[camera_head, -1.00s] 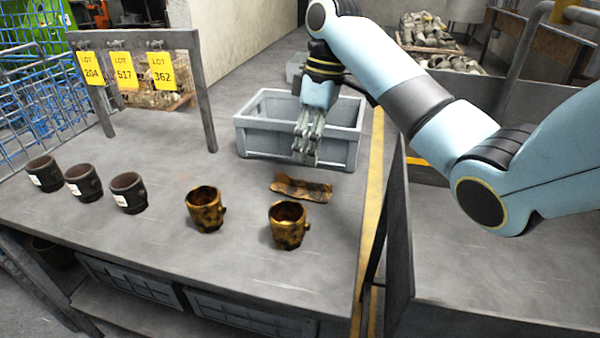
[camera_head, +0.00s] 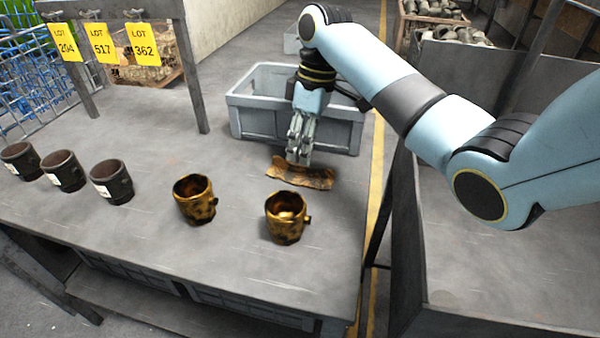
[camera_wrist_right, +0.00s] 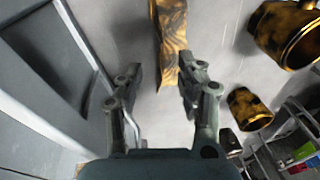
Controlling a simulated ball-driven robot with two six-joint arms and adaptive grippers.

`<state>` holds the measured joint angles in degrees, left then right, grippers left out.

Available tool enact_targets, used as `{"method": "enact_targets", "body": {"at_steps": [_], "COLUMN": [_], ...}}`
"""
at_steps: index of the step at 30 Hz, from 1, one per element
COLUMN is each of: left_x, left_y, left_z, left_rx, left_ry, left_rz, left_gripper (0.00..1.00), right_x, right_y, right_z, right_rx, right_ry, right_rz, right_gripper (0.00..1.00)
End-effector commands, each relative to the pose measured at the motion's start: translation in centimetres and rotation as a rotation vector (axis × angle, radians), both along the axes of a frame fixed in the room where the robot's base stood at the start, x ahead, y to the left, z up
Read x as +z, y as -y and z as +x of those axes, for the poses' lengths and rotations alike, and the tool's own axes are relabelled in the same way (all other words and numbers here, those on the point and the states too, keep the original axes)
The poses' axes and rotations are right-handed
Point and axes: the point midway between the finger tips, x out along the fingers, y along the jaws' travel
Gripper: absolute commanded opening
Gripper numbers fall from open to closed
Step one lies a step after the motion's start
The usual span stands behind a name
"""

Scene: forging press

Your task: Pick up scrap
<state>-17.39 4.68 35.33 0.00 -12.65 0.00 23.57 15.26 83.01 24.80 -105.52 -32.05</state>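The scrap (camera_head: 303,176) is a flat, ragged brown and dark strip lying on the grey table in front of the grey crate. My right gripper (camera_head: 299,156) points down just above the strip's far edge in the head view. In the right wrist view the strip (camera_wrist_right: 170,45) runs ahead between the two fingers, nearer the right one. The right gripper (camera_wrist_right: 160,82) is open, with a wide gap and nothing held. Whether a fingertip touches the strip I cannot tell. My left gripper is not in view.
The grey crate (camera_head: 262,128) stands right behind my right gripper. Two mottled gold-brown cups (camera_head: 195,200) stand in front of the strip. Several dark labelled cups (camera_head: 112,182) stand at left. A metal frame with yellow lot tags (camera_head: 102,40) rises at the back left.

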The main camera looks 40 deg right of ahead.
Motion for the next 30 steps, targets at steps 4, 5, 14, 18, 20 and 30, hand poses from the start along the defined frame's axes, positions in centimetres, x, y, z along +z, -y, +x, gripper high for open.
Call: {"method": "enact_targets", "body": {"at_steps": [4, 5, 14, 18, 20, 30], "left_x": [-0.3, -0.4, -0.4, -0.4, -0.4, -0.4], "left_y": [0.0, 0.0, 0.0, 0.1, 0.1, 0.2], "left_z": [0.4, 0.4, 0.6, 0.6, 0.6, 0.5], "left_rx": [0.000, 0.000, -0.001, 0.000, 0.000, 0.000], "left_ry": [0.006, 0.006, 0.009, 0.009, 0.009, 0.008], "left_rz": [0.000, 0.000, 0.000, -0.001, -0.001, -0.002], "left_gripper": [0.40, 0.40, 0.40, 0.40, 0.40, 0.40], "right_x": [-2.6, -2.9, -3.7, -3.6, -3.6, -3.6], "right_y": [-0.4, -0.4, -0.5, -0.5, -0.5, -0.5], "right_z": [-0.3, -0.3, -0.2, -0.2, -0.2, -0.2], "right_rx": [0.001, 0.000, 0.001, 0.001, 0.001, 0.001], "right_ry": [-0.004, -0.003, -0.001, -0.001, -0.001, -0.001], "right_rz": [0.001, 0.001, -0.001, -0.001, -0.001, -0.001], "right_gripper": [0.38, 0.38, 0.38, 0.24, 0.16, 0.00]}}
